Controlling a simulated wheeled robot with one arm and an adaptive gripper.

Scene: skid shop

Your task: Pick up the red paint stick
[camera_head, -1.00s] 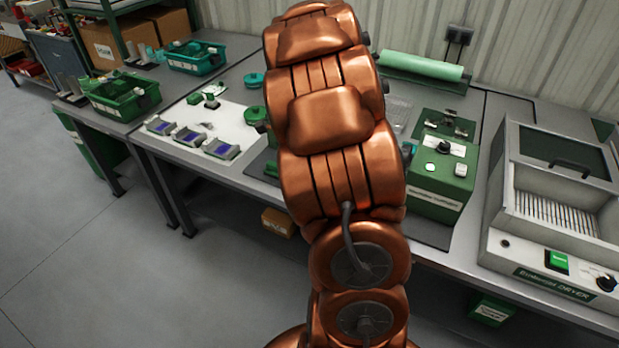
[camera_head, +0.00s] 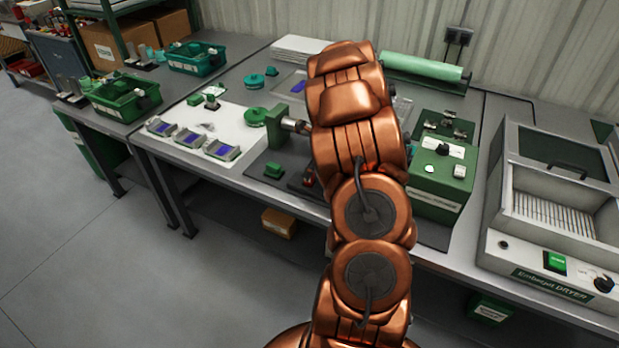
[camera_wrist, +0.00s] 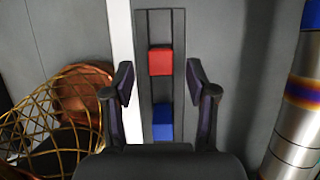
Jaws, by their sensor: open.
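The red paint stick (camera_wrist: 161,60) shows in the wrist view as a red block end in a dark narrow rack (camera_wrist: 146,100). A blue block (camera_wrist: 163,122) sits in the same rack, nearer the bottom of the picture. My gripper (camera_wrist: 159,70) is open. Its two fingers stand to the left and right of the rack, with the red stick in line with the gap between them and slightly beyond the tips. I cannot tell the height between fingers and stick.
In the wrist view, a gold mesh basket (camera_wrist: 45,115) lies left and a banded metal cylinder (camera_wrist: 300,105) stands right. In the head view, a green machine (camera_head: 440,180) and a dryer (camera_head: 550,205) stand right of my arm; green bins (camera_head: 122,97) stand left.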

